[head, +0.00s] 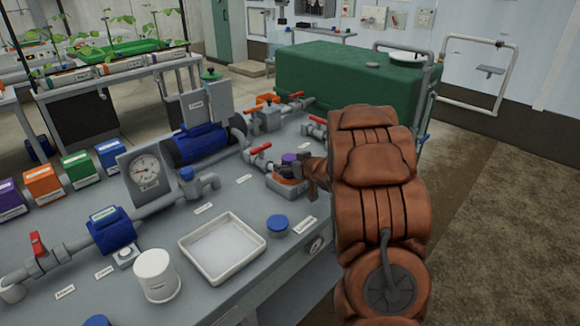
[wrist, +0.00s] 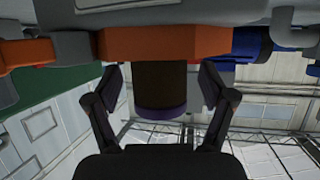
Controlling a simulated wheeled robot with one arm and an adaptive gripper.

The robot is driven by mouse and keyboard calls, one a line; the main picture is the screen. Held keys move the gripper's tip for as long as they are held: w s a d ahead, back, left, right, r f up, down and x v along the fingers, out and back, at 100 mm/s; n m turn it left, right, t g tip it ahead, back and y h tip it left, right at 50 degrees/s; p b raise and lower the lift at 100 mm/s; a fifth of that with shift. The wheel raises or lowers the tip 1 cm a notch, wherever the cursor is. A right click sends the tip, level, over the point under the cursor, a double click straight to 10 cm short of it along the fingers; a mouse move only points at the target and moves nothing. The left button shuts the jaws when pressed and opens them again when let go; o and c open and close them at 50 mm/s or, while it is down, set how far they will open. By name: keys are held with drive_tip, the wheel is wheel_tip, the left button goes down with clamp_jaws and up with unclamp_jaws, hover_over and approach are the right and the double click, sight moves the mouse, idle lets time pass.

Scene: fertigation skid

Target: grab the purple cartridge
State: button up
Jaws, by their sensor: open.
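The purple cartridge (head: 290,158) stands in a grey and orange holder (head: 288,181) near the right edge of the bench; only its purple top shows in the head view. In the wrist view, the cartridge (wrist: 161,92) has a dark brown body with a purple end, and projects from the orange part of the holder (wrist: 165,43). My gripper (head: 310,172) is beside the holder, partly hidden by my arm. In the wrist view, my gripper (wrist: 161,88) is open, one finger on each side of the cartridge, with gaps visible on both sides.
A red-handled valve (head: 257,150) and pipes stand close left of the holder. A white tray (head: 222,248), a blue cap (head: 277,225) and a white tub (head: 156,275) are nearer on the bench (head: 215,205). A green tank (head: 340,75) stands behind. Floor is clear at right.

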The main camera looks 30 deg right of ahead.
drive_tip(key=shift+c, duration=0.4)
drive_tip(key=c, duration=1.3)
drive_tip(key=shift+o, duration=0.2)
drive_tip(key=shift+r, duration=0.1)
